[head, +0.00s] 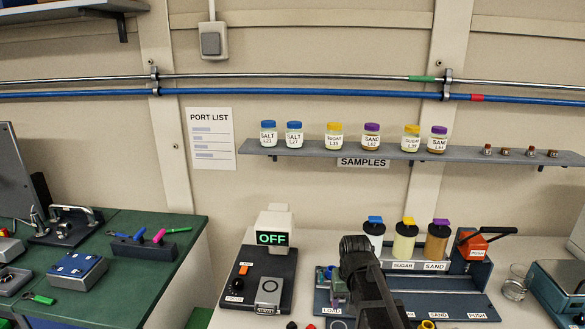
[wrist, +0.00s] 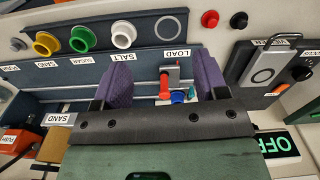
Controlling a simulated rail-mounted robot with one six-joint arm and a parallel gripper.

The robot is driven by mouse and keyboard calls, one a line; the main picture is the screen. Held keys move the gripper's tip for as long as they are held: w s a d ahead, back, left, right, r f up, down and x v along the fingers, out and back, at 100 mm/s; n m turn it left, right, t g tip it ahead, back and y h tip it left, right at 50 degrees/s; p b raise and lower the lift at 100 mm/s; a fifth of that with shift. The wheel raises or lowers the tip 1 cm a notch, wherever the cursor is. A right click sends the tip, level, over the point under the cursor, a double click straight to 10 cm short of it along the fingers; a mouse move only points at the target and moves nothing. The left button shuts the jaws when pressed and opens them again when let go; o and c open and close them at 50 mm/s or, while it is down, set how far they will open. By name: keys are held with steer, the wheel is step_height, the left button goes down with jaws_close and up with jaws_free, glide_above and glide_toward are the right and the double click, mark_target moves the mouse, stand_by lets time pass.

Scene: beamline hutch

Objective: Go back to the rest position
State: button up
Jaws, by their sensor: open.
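My gripper (wrist: 161,76) shows in the wrist view with its two purple-padded fingers spread apart. Nothing is gripped. A small fitting with a red stem (wrist: 165,86) and a blue knob (wrist: 178,97) shows in the gap between the fingers, near the LOAD label (wrist: 177,53); I cannot tell how far beyond the fingertips it is. In the head view my gripper (head: 336,288) is low over the left end of the blue dispensing station (head: 455,308), partly hidden by my dark arm.
Three capped hoppers, including a yellow one (head: 404,242), stand behind my arm. The device reading OFF (head: 272,239) is close on the left. A red PUSH lever (head: 476,247) and glass beaker (head: 515,284) are to the right. Sample jars stand on the wall shelf (head: 400,153).

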steer(key=s, duration=1.3)
